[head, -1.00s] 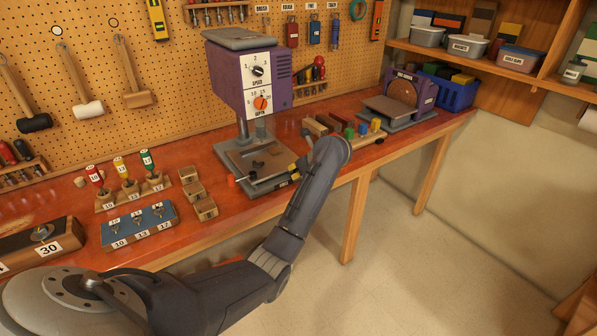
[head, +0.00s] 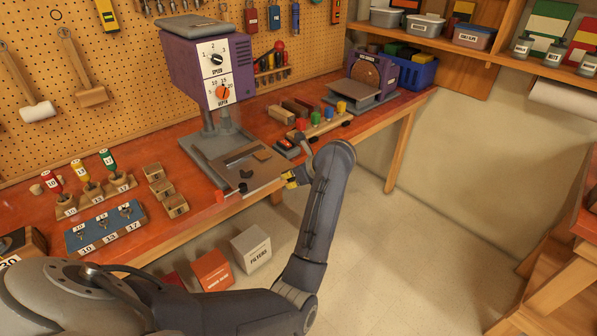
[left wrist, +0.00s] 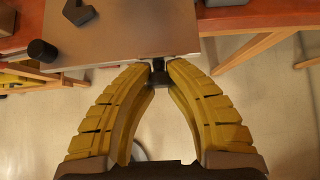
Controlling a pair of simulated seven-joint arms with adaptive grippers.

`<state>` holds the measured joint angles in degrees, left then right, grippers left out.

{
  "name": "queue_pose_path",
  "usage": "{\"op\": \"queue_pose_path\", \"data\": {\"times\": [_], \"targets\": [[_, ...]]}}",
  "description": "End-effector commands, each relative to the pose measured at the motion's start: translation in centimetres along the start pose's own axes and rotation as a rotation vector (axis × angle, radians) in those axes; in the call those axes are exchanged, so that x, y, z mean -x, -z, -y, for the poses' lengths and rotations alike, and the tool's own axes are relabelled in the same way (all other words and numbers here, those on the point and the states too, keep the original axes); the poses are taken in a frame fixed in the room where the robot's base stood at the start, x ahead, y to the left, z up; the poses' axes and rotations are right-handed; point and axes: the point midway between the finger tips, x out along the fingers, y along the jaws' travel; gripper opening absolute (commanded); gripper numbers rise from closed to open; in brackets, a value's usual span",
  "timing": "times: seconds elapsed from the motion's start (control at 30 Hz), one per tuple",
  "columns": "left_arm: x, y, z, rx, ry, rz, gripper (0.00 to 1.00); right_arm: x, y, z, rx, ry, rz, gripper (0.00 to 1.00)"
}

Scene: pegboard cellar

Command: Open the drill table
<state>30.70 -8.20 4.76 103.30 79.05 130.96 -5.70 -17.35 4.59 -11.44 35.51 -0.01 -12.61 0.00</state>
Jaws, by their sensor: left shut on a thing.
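The purple drill press (head: 209,62) stands on the workbench against the pegboard. Its drill table, a flat grey-beige plate (head: 262,172), juts out past the bench's front edge, and dark small pieces lie on it. In the left wrist view the plate (left wrist: 135,28) is at the top, with a dark handle (left wrist: 159,78) at its front edge. My left gripper (head: 291,180) is at the plate's front edge; in the left wrist view its yellow fingers (left wrist: 159,70) are shut on the handle. My arm's end hides part of the gripper in the head view. My right gripper is out of view.
Colour-topped pegs (head: 318,118) and a sander (head: 372,75) stand right of the drill press. An orange box (head: 212,271) and a grey box (head: 250,247) are on the floor below.

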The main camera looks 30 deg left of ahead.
Motion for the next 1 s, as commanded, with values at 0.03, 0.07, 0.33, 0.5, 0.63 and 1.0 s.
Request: {"op": "queue_pose_path", "data": {"times": [0.03,0.07,0.33,0.5,0.63,1.0], "targets": [[0.1,0.1,-0.2,0.003,0.001,-0.004,0.00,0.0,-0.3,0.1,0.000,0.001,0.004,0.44],[0.1,0.1,-0.3,0.005,0.000,-0.004,0.00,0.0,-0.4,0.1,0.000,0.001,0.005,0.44],[0.2,0.3,-0.4,0.006,-0.001,-0.007,0.00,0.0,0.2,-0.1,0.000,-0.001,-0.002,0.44],[0.2,0.4,-0.4,0.005,-0.001,-0.008,0.29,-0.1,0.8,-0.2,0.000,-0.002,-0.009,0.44],[0.1,0.2,-0.5,0.006,-0.003,-0.006,0.44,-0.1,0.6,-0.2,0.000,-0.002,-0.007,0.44],[0.3,-0.2,-0.5,0.009,-0.004,-0.002,0.49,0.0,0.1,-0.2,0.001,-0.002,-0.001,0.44]]}}
